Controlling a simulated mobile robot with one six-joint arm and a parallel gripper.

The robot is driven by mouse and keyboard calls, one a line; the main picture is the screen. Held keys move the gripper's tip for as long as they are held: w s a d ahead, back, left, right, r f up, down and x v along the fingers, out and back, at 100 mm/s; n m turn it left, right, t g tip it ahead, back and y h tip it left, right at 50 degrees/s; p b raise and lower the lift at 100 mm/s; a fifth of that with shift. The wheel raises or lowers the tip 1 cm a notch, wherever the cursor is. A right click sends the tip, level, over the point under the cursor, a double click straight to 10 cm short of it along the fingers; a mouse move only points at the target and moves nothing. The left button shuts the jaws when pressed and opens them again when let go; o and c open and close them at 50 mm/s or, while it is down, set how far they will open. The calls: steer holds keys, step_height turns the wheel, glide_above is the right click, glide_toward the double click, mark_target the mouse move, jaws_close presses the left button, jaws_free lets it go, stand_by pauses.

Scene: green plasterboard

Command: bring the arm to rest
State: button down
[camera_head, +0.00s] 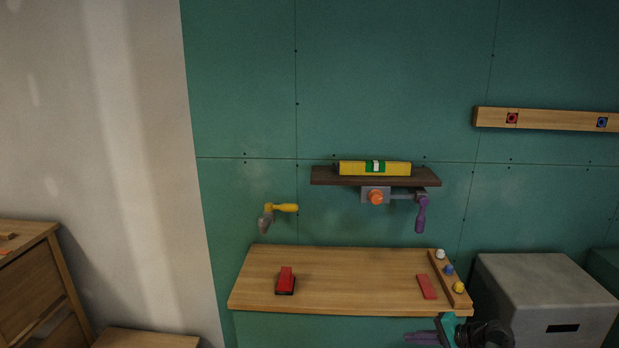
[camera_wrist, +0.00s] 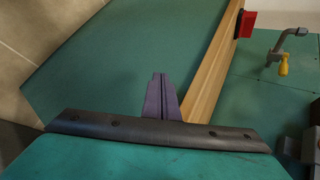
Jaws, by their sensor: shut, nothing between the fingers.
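My gripper (camera_head: 424,338) shows at the bottom of the head view, just below the front edge of the wooden worktop (camera_head: 330,262), toward its right end. Its purple fingers point left and are together and empty. In the wrist view the closed fingers (camera_wrist: 161,78) stand in front of the green panel, beside the wooden edge (camera_wrist: 215,75). My fingers appear apart from the items on the worktop.
On the worktop are a red block-like tool (camera_head: 286,280), a red bar (camera_head: 426,287) and a rack with several knobs (camera_head: 450,278). A shelf (camera_head: 325,177) holds a yellow level (camera_head: 350,168). A grey box (camera_head: 540,285) stands right.

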steer(key=s+a+f+n+g+h+b, duration=0.1)
steer(key=s+a+f+g, duration=0.1)
steer(key=s+a+f, duration=0.5)
steer(key=s+a+f+n+g+h+b, duration=0.1)
steer(key=s+a+f+n+g, duration=0.3)
steer(key=f, duration=0.6)
steer(key=s+a+f+m+g+h, duration=0.1)
steer(key=s+a+f, duration=0.2)
steer(key=s+f, duration=0.45)
steer(key=s+f+n+g+h+b, duration=0.1)
steer(key=s+f+n+g+h, duration=0.1)
steer(key=s+f, duration=0.4)
steer(key=s+f+n+g+h+b, duration=0.1)
steer(key=s+f+n+g+h, duration=0.2)
steer(key=s+f, duration=0.4)
steer(key=s, duration=0.8)
steer(key=shift+s+a+h+b, duration=0.15)
steer(key=shift+a+h+b, duration=0.2)
steer(key=shift+h, duration=0.05)
